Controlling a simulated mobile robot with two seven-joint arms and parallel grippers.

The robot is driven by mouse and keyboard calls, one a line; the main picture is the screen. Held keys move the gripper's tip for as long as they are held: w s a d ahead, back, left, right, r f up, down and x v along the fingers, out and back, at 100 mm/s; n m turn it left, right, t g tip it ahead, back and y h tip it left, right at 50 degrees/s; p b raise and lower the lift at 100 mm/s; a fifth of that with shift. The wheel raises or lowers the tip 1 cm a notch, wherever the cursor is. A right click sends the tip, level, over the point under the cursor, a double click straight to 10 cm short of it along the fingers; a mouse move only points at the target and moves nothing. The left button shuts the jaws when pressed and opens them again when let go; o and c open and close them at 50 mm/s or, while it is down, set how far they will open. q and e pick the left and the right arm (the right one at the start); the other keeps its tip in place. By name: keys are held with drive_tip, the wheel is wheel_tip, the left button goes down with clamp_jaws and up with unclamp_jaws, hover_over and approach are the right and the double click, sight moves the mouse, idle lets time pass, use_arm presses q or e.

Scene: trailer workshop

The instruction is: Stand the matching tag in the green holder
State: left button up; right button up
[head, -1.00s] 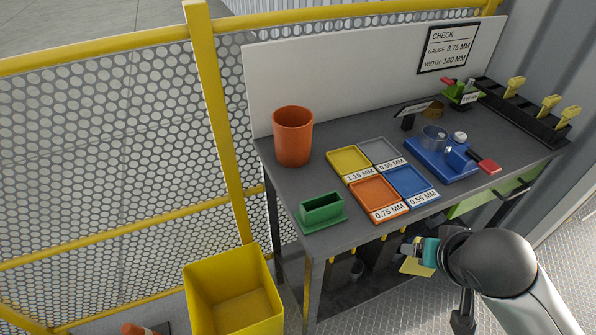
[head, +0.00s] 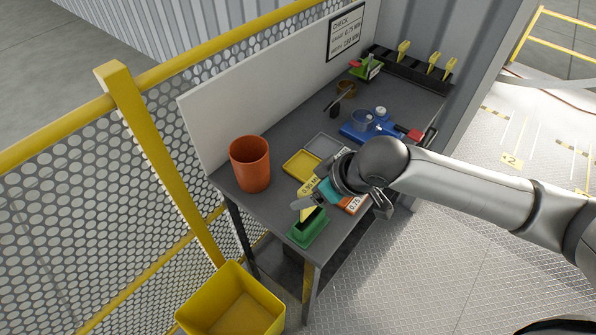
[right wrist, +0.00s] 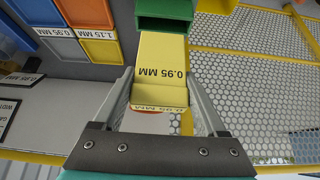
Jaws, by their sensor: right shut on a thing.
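My right gripper (head: 314,200) is shut on a yellow tag (head: 308,213) and holds it at the green holder (head: 308,235) on the bench's near corner. In the right wrist view the tag (right wrist: 158,58) reads 0.95 MM and sits between the fingers (right wrist: 160,95). Its far end meets the opening of the green holder (right wrist: 165,10); I cannot tell how far it is inside. The check sign (head: 344,33) on the back panel is small now; earlier it read gauge 0.75 mm, width 180 mm. My left gripper is not in view.
An orange pot (head: 250,165) stands left of the holder. A blue device (head: 352,133) stands further back. A yellow bin (head: 230,308) is on the floor.

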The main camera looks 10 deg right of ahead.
drive_tip(key=shift+w, duration=0.1)
drive_tip(key=shift+r+p, duration=0.15)
drive_tip(key=shift+p, duration=0.55)
drive_tip(key=shift+f, duration=0.75)
use_arm(q)
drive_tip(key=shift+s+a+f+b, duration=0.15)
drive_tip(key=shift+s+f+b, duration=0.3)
drive_tip(key=shift+b, duration=0.8)
use_arm(e)
drive_tip(key=shift+f, duration=2.45)
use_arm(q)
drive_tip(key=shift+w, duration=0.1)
use_arm(e)
drive_tip(key=o, duration=1.3)
